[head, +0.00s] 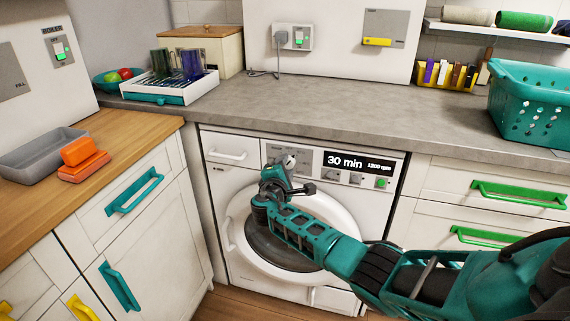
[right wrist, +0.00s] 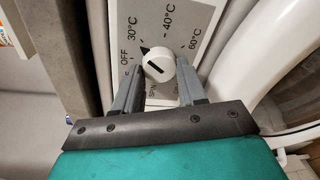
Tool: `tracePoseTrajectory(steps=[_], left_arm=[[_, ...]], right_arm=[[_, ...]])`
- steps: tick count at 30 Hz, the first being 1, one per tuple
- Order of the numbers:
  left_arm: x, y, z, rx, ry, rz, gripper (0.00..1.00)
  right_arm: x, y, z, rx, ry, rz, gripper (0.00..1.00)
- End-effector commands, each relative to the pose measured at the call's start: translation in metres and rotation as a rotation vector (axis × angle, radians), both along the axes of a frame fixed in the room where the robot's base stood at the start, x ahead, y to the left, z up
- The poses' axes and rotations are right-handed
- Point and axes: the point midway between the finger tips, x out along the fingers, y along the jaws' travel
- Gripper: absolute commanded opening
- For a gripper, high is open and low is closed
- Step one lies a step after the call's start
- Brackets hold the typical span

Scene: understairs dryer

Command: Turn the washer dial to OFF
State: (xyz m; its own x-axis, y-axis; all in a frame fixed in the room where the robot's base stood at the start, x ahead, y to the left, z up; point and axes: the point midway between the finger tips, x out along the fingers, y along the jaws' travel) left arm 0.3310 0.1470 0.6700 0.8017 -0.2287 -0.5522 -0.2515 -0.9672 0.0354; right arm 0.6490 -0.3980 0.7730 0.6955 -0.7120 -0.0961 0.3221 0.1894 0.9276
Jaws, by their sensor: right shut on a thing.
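The white washer dial (right wrist: 158,66) is in the right wrist view, on a grey plate marked OFF, 30°C, 40°C, 60°C and SPIN. A black pointer at its edge points up and left, between OFF and 30°C. My right gripper (right wrist: 160,85) is shut on the dial, one grey finger on each side. In the head view the right gripper (head: 291,170) is at the washer's control panel and hides much of the dial. The washer (head: 225,180) has a display reading 30 min, 1200 rpm. My left gripper is not in view.
The round washer door (head: 345,215) is below the panel, behind my right arm. The grey worktop (head: 330,115) overhangs the panel. Drawers with green handles (head: 520,194) stand to the right. A wooden counter with teal-handled cupboards (head: 130,192) stands to the left.

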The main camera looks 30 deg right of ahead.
Motion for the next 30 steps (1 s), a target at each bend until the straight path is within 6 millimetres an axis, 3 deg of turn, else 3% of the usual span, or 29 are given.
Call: tracePoseTrajectory(steps=[15,30], left_arm=[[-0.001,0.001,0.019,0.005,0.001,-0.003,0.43],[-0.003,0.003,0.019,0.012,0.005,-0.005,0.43]], right_arm=[[0.0,0.001,0.0,-0.283,0.333,0.0,0.1],[0.0,0.001,-0.002,-0.389,0.458,-0.001,0.1]])
